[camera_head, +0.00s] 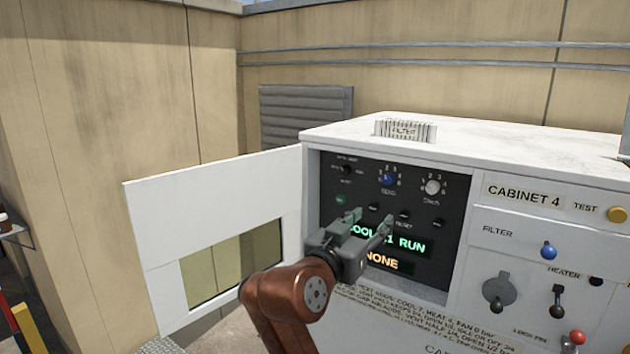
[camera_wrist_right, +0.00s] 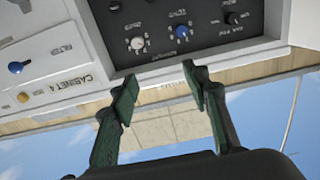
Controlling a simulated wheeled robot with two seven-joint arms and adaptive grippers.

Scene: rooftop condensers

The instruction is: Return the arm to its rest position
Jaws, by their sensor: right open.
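My right gripper (camera_head: 372,226) is open and empty in the head view, on its red-brown arm. It is in front of the black control panel (camera_head: 440,186) of the white cabinet (camera_head: 480,150) and covers part of the panel's lower left; I cannot tell how far off it is. In the wrist view the open fingers (camera_wrist_right: 160,92) have nothing between them, and the panel (camera_wrist_right: 165,32) shows upside down beyond them. The panel carries a blue knob (camera_head: 389,180), a white knob (camera_head: 432,187) and displays reading "COOL 1 RUN" (camera_head: 410,246) and "NONE" (camera_head: 383,260). My left gripper is not in view.
The cabinet's white door (camera_head: 160,212) stands open at the left of the panel, close to my right arm. Blue (camera_head: 548,250), black (camera_head: 557,298) and red (camera_head: 577,338) controls stick out at the right. A filter block (camera_head: 405,130) is on top. Tan walls stand behind.

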